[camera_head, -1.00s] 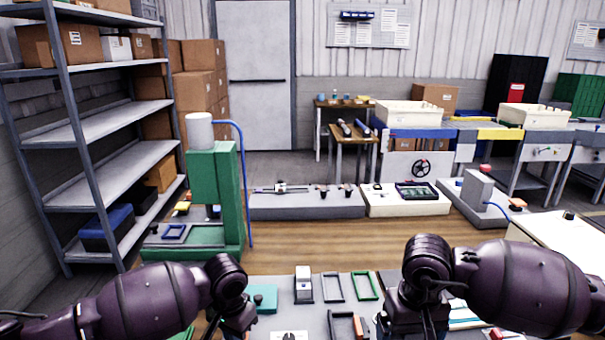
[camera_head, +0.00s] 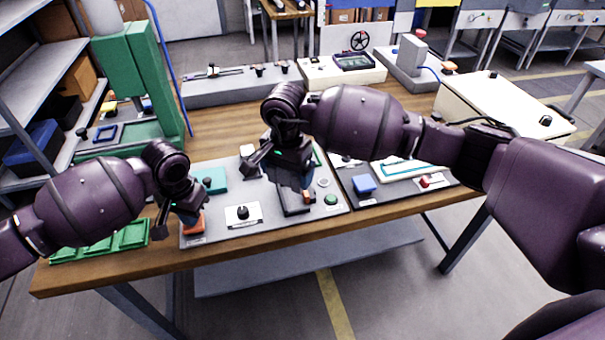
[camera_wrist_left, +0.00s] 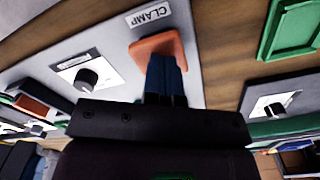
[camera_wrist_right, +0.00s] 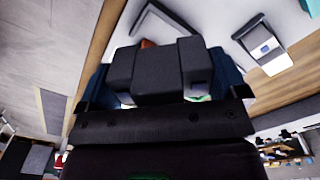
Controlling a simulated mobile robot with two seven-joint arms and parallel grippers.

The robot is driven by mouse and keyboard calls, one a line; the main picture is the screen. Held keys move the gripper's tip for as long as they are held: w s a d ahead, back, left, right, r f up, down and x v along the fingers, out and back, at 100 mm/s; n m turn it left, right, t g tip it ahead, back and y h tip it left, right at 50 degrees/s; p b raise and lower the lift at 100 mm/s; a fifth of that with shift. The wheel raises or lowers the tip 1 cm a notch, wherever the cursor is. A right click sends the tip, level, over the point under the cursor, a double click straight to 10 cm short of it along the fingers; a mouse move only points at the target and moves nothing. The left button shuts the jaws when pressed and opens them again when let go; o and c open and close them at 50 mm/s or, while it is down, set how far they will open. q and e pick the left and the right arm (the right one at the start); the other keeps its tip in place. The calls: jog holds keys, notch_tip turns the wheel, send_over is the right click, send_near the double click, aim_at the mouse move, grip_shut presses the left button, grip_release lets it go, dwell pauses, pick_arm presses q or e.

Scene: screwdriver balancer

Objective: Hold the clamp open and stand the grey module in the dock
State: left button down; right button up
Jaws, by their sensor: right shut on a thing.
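The orange clamp pad (camera_head: 193,224) is at the front left of the grey panel. It also shows in the left wrist view (camera_wrist_left: 150,46) beside its CLAMP label. My left gripper (camera_wrist_left: 165,78) has its fingers together, with the tips at the pad; whether they press it down I cannot tell. My right gripper (camera_wrist_right: 160,80) is shut on the grey module (camera_wrist_right: 155,72), a dark block between its fingers. In the head view the right gripper (camera_head: 292,178) is over the dark dock (camera_head: 297,211) and largely hides it. The module's lower end is hidden.
The panel also carries a black knob (camera_head: 243,212), a teal block (camera_head: 212,180) and a green button (camera_head: 331,200). Green trays (camera_head: 100,242) lie at the left. A blue button (camera_head: 364,183) and a red button (camera_head: 427,182) are at the right. A green press (camera_head: 150,80) stands behind.

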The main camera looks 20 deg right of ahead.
jog(key=shift+w+d+f+m, duration=0.25)
jog(key=shift+w+f+m, duration=0.15)
jog(key=shift+f+m, duration=0.9)
jog(key=shift+w+d+f+m, duration=0.25)
jog(key=shift+w+f+m, duration=0.35)
jog(key=shift+m, duration=1.15)
jog(key=shift+w+d+f+m, duration=0.25)
jog(key=shift+f+m, duration=0.85)
jog(key=shift+m, duration=0.45)
jog(key=shift+f, duration=1.35)
